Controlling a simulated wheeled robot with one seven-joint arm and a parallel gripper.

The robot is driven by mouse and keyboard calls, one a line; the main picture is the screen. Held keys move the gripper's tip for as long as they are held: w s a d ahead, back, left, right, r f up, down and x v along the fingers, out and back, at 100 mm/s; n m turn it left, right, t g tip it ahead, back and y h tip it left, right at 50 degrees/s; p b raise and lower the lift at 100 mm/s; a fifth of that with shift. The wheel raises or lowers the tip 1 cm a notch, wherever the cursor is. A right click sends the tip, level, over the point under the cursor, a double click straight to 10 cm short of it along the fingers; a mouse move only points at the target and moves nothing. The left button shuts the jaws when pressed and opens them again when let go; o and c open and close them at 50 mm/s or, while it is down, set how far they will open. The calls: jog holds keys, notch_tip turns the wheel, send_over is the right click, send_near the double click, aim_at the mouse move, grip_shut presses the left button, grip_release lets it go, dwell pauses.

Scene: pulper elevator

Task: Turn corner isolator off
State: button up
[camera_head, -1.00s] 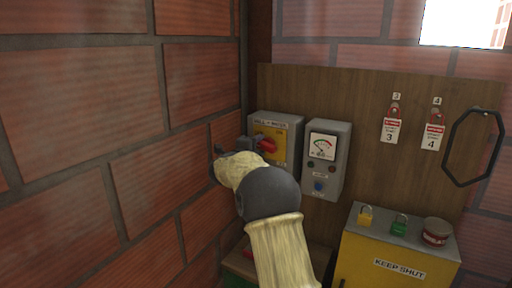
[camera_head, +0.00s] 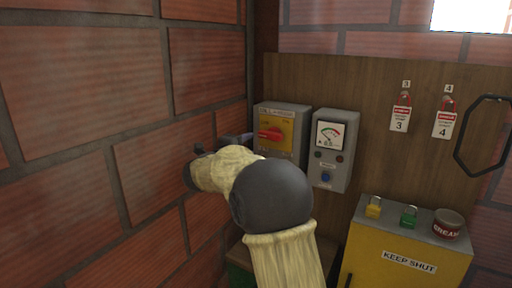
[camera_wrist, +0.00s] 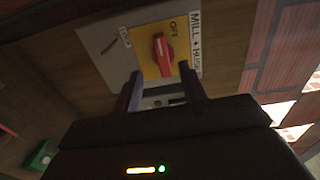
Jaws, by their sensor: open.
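The corner isolator (camera_head: 296,135) is a grey box on the wooden board by the brick corner, with a yellow plate and a red rotary handle (camera_head: 270,134). The handle lies about level in the head view. In the wrist view the isolator (camera_wrist: 108,45) appears turned sideways, with its red handle (camera_wrist: 163,54) and a label starting "MILL". My gripper (camera_wrist: 160,72) is open and empty, its fingers pointing at the plate with the handle beyond and between their tips. In the head view my gripper (camera_head: 240,140) is left of the box, partly hidden by my wrist. Contact with the handle is not visible.
A grey meter box (camera_head: 331,150) with a blue button stands right of the isolator. A yellow cabinet (camera_head: 400,262) carries padlocks and a grease tin (camera_head: 447,224). Tags (camera_head: 400,119) hang on the board. The brick wall (camera_head: 80,150) is close on the left.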

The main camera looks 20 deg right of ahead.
jog(key=b+v, duration=0.1)
jog(key=v, duration=0.5)
jog(key=s+a+f+n+t+y, duration=0.3)
jog(key=a+f+n+y, duration=0.5)
jog(key=f+n+y, duration=0.8)
jog(key=s+d+f+n+g+h, duration=0.1)
jog(key=s+f+n+g, duration=0.4)
jog(key=s, duration=0.8)
jog(key=s+f+n+g+p, duration=0.1)
jog(key=s+f+n+g, duration=0.5)
jog(key=s, duration=0.7)
jog(key=shift+d+f+n+h, duration=0.35)
jog(key=shift+f+n+h, duration=0.05)
jog(key=shift+f+n, duration=0.3)
